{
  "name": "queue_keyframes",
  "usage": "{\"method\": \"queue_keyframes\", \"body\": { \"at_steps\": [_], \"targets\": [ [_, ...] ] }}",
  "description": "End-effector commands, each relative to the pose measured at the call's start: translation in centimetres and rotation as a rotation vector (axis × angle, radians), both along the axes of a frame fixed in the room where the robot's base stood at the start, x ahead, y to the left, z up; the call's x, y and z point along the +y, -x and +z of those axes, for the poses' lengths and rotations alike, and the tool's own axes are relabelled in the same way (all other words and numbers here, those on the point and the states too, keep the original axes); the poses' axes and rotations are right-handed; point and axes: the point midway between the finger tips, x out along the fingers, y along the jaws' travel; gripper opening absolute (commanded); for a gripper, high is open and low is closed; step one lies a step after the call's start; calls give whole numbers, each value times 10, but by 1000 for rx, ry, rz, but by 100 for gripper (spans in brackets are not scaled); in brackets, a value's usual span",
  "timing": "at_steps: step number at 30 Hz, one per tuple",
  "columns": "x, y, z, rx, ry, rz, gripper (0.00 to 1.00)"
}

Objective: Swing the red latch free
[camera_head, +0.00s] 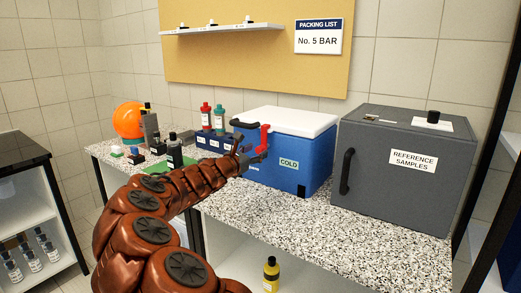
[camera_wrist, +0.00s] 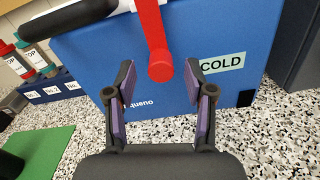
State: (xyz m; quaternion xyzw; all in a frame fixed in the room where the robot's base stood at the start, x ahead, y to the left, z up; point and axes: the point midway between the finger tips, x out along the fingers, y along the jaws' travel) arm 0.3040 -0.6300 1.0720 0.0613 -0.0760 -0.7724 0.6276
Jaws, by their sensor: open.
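The red latch (camera_wrist: 153,35) hangs down the front of the blue cooler (camera_wrist: 240,30), with its rounded end low on the blue face in the wrist view. In the head view the latch (camera_head: 264,139) shows near the cooler's upper left, under the white lid (camera_head: 288,121). My gripper (camera_wrist: 160,82) is open, its two purple-padded fingers apart, one either side of and just below the latch's end. I cannot tell whether either finger touches the cooler. In the head view my gripper (camera_head: 247,155) is at the cooler's front left and partly hides it.
A grey box labelled REFERENCE SAMPLES (camera_head: 400,165) stands right of the cooler. Left are a blue rack (camera_head: 213,142) with red and green bottles, a green mat (camera_wrist: 38,148) and an orange ball (camera_head: 128,120). Speckled counter (camera_head: 330,222) is bare in front.

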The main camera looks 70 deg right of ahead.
Motion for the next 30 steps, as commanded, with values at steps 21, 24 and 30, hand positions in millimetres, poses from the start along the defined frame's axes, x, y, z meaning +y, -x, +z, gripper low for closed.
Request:
{"method": "queue_keyframes", "body": {
  "at_steps": [21, 24, 30],
  "targets": [
    [-32, 7, 0, -1, 0, -1, 54],
    [-31, 7, -1, -1, 0, -1, 43],
    [-31, 7, -1, -1, -1, -1, 22]
  ]
}}
